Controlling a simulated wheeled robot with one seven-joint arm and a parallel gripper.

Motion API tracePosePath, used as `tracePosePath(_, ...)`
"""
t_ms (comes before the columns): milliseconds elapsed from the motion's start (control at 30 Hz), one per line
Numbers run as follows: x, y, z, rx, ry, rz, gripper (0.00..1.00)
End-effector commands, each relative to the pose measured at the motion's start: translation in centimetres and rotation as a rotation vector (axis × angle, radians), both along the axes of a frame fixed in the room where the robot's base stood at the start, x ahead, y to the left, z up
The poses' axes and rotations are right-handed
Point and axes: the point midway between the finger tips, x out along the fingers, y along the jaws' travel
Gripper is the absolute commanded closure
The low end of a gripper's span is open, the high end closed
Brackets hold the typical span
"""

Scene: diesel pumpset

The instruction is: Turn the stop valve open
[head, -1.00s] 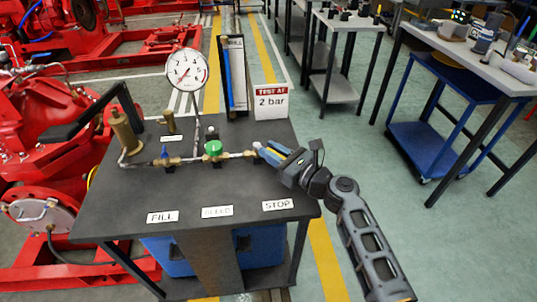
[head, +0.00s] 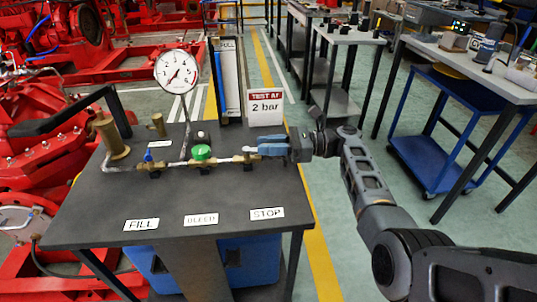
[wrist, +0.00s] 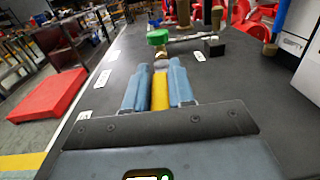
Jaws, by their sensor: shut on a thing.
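The stop valve sits at the right end of the pipe run on the black bench, behind the STOP label (head: 267,213). Its brass body (head: 247,157) shows just left of my gripper in the head view. My gripper (head: 268,149) reaches in from the right, with its blue fingers pointing left along the pipe. In the wrist view, my gripper (wrist: 158,88) is shut on the yellow valve handle (wrist: 160,90), which lies lengthwise between the fingers. The fingers hide most of the handle in the head view.
The green-handled bleed valve (head: 201,152) and blue-handled fill valve (head: 148,155) stand left along the pipe. A pressure gauge (head: 177,70) rises behind them. A "TEST AT 2 bar" sign (head: 266,107) stands behind my gripper.

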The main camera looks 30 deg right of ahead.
Motion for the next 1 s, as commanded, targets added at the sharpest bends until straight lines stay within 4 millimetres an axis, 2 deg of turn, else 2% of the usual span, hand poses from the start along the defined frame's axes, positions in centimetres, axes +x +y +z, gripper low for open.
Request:
tracePosePath(267,0.41,-0.12,-0.14,-0.001,0.0,0.07,1.0)
tracePosePath(700,0.49,-0.08,-0.02,-0.002,0.0,0.078,1.0)
tracePosePath(733,0.49,-0.08,-0.02,-0.002,0.0,0.078,0.75)
tracePosePath(933,0.47,-0.09,-0.02,-0.001,0.0,0.079,0.56)
tracePosePath(1000,0.45,-0.09,-0.02,-0.001,0.0,0.079,0.55)
